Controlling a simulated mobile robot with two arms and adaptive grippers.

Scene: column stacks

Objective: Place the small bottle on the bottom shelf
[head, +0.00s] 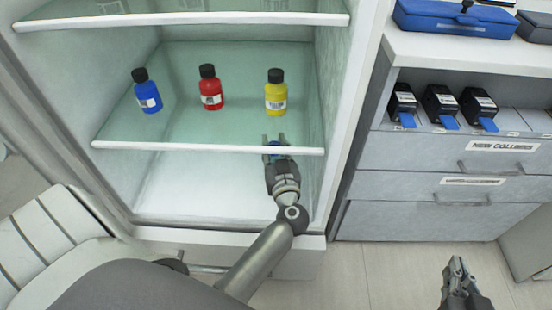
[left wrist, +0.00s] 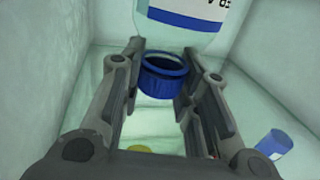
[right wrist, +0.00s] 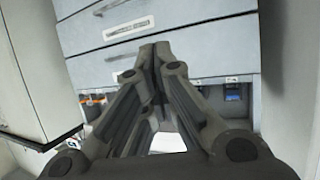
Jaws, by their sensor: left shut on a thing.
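The small bottle has a blue cap (left wrist: 163,78) and a clear body with a blue and white label (left wrist: 190,22). In the left wrist view its cap sits between the fingers of my left gripper (left wrist: 160,70). In the head view my left gripper (head: 275,143) is at the front edge of the middle shelf (head: 200,147), below the yellow bottle; only a bit of blue cap shows there and the bottle's body is mostly hidden. The pale bottom shelf (head: 190,190) is bare where visible. My right gripper (head: 458,268) is empty, its fingertips together in the right wrist view (right wrist: 155,55).
A blue bottle (head: 147,92), a red bottle (head: 210,88) and a yellow bottle (head: 276,92) stand on the middle shelf. The cabinet's side wall (head: 345,110) is close to the right of my left gripper. A drawer unit (head: 400,190) stands further right.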

